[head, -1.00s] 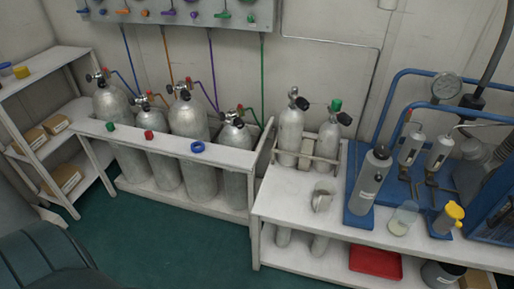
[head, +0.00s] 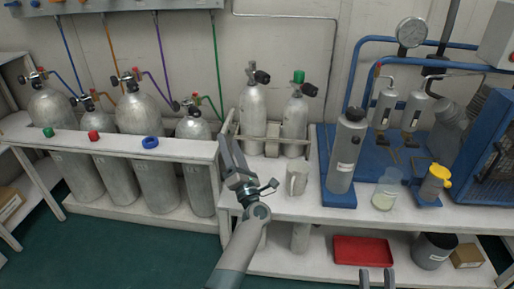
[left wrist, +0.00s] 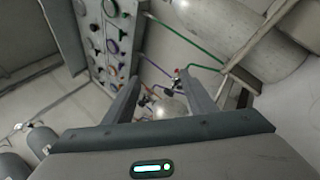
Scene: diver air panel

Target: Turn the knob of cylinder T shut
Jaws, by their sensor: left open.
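Several silver gas cylinders stand in the white rack (head: 110,147) at left, with valves and black knobs on top. The nearest to my left gripper is the rightmost one (head: 194,130), its valve joined to a green hose. No letter T is readable, so I cannot tell which is cylinder T. My left gripper (head: 230,147) is open and empty, just right of that cylinder, by the rack's end. In the left wrist view its fingers (left wrist: 163,86) are apart, with valve parts and hoses beyond them. My right gripper (head: 377,277) shows only its separated fingertips at the bottom edge.
A grey bottle (head: 345,152), a beaker (head: 387,189) and a yellow-topped container (head: 436,182) stand further right. A red tray (head: 362,250) lies below.

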